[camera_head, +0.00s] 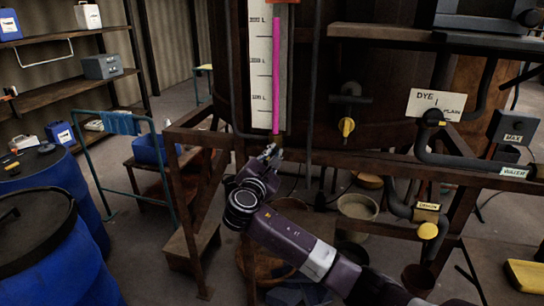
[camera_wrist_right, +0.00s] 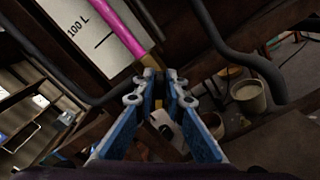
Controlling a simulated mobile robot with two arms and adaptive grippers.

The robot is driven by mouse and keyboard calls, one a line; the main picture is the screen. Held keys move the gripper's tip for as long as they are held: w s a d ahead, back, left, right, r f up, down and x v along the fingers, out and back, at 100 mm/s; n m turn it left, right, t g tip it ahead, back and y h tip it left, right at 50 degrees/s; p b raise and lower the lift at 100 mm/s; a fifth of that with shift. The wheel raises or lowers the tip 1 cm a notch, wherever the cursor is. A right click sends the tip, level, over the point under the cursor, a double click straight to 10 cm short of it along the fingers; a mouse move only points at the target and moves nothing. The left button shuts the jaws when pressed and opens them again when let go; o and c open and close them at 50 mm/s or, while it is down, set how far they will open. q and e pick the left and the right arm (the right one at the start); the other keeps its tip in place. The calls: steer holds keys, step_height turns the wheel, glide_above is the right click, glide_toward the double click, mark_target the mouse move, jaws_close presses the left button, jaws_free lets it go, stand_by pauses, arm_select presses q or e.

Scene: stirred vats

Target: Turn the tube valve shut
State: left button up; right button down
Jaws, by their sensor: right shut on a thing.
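The sight tube (camera_head: 276,75), filled with pink, runs down a white litre scale (camera_head: 260,65) on the vat. It also shows in the wrist view (camera_wrist_right: 120,27), next to the 100 L mark. At its foot is a small brass-coloured fitting (camera_wrist_right: 149,61), the tube valve. My right gripper (camera_head: 270,152) is at the foot of the tube, just below the scale. In the wrist view its blue fingers (camera_wrist_right: 159,82) are close together around a narrow brass-coloured part below the tube. The fingers hide most of the valve, so its handle angle cannot be told. My left gripper is not in view.
A rusty frame rail (camera_head: 400,165) crosses behind my right gripper. A dark pipe (camera_wrist_right: 235,55) bends close by on the right. Yellow-handled valves (camera_head: 347,127) and a DYE sign (camera_head: 437,104) are further right. Blue drums (camera_head: 45,245) stand at left.

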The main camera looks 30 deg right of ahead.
steer(key=m+b, duration=0.2)
steer(key=m, duration=0.1)
steer(key=f+m+b, duration=0.1)
steer(key=m+b, duration=0.1)
steer(key=m, duration=0.1)
steer(key=f+m+b, duration=0.1)
steer(key=m+b, duration=0.1)
steer(key=m, duration=0.2)
steer(key=shift+s+d, duration=0.25)
steer(key=shift+b, duration=0.3)
steer(key=c, duration=2)
jaws_free()
steer(key=shift+r, duration=0.15)
steer(key=v, duration=1.2)
steer(key=shift+s, duration=0.1)
